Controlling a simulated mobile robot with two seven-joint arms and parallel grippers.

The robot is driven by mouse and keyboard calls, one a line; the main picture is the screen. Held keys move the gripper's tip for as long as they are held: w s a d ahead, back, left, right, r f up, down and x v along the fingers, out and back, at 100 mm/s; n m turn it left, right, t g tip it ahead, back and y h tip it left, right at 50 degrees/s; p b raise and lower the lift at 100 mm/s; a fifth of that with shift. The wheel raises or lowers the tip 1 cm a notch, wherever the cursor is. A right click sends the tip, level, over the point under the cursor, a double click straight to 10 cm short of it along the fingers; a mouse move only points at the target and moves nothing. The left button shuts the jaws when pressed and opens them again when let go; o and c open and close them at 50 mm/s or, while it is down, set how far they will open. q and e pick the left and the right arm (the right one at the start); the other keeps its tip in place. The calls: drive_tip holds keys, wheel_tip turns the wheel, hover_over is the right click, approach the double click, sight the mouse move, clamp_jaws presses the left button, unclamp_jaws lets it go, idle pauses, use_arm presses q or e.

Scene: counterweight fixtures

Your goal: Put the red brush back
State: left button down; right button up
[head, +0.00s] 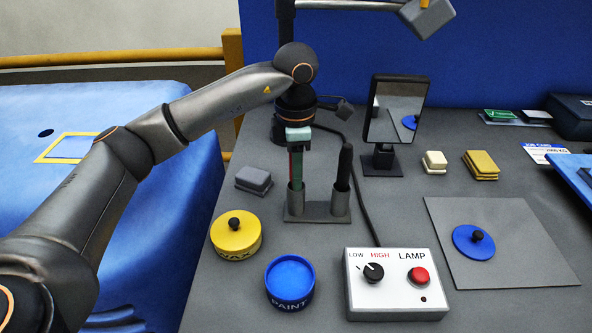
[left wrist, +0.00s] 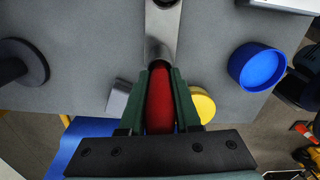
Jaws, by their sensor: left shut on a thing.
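The red brush (left wrist: 160,98) is between the green fingers of my left gripper (head: 296,165), which is shut on it. In the left wrist view the gripper (left wrist: 160,115) grips it on both sides. In the head view only a thin red strip shows beside the green fingers. The brush is upright at the left cup of the grey two-cup holder (head: 317,210); the holder also shows in the left wrist view (left wrist: 163,28). The brush's lower end is hidden at the cup, so how deep it sits cannot be told. My right gripper is not in view.
A black-handled brush (head: 344,166) stands in the holder's right cup. Nearby are a yellow wax tin (head: 235,236), a blue paint pot (head: 290,284), a grey block (head: 253,179), the lamp box (head: 395,285) and a mirror (head: 395,108). A grey mat (head: 530,250) lies at right.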

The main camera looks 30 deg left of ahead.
use_arm(q)
drive_tip(key=shift+f, duration=0.2)
drive_tip(key=c, duration=0.6)
unclamp_jaws()
drive_tip(key=shift+r, duration=0.1)
drive_tip(key=shift+r, duration=0.15)
wheel_tip(320, 180, up, 11)
drive_tip(key=shift+f+p, duration=0.2)
drive_tip(key=shift+p, duration=0.45)
drive_tip(key=shift+r, duration=0.7)
